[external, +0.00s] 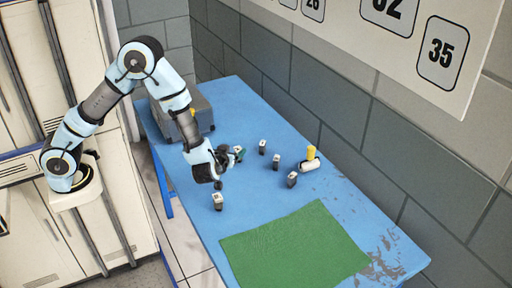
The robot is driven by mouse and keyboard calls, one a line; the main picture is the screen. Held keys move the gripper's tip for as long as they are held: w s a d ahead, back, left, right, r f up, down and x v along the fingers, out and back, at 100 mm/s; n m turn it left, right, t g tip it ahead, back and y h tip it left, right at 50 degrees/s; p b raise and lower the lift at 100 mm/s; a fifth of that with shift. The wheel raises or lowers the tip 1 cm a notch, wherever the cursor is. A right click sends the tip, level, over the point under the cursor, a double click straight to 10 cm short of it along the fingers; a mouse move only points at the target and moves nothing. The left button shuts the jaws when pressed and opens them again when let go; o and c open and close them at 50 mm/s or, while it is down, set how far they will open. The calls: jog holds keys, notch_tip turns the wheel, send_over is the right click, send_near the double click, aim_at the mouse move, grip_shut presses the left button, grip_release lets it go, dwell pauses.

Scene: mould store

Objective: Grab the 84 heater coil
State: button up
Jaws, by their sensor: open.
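Several small dark blocks with white tops stand on the blue table. One stands at the front left (218,202), and others stand at the back (262,147), in the middle (276,162) and to the right (292,180). Their labels are too small to read, so I cannot tell which one is the 84 heater coil. My gripper (228,168) is open, low over the table among these blocks. Another small block with a greenish side (239,153) shows right beside my gripper, partly hidden; I cannot tell whether they touch.
The blue table (245,105) stands along a grey block wall. A grey case (187,118) sits at its far left end. A white piece with a yellow cylinder (311,158) is near the wall. A green mat (295,250) lies clear at the near end.

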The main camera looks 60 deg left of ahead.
jog(key=f, duration=0.3)
jog(key=shift+w+a+f, duration=0.15)
jog(key=shift+a+f, duration=0.05)
jog(key=shift+f, duration=0.15)
jog(key=shift+p+x, duration=0.4)
jog(key=shift+x, duration=0.8)
jog(key=shift+c, duration=0.4)
grip_shut()
